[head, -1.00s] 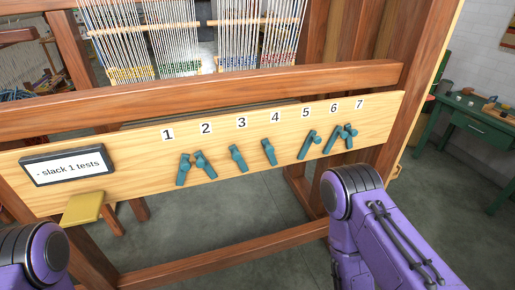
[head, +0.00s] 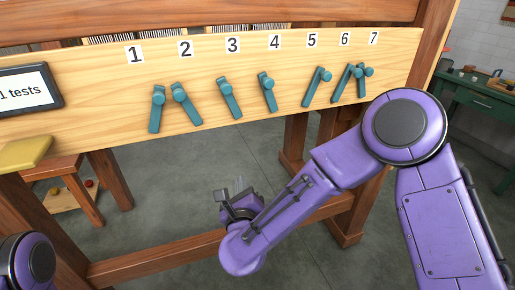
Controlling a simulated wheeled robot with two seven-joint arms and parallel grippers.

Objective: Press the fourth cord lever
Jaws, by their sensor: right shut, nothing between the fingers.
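The fourth lever (head: 267,96) is a teal lever below the number 4 on a pale wooden board (head: 90,80). Its knob is at the upper left and its lower end points slightly right. My right gripper (head: 239,187) is shut and empty, below the board and apart from the levers. It is lower than the fourth lever and slightly left of it in the picture. My left gripper is out of view; only a piece of my left arm shows at the lower left.
Other teal levers, such as the third lever (head: 229,98) and fifth lever (head: 317,87), flank the fourth. A dark-framed sign (head: 30,90) and a yellow pad (head: 24,153) are at the left. A wooden crossbar (head: 150,262) runs below. A green table (head: 480,105) stands at right.

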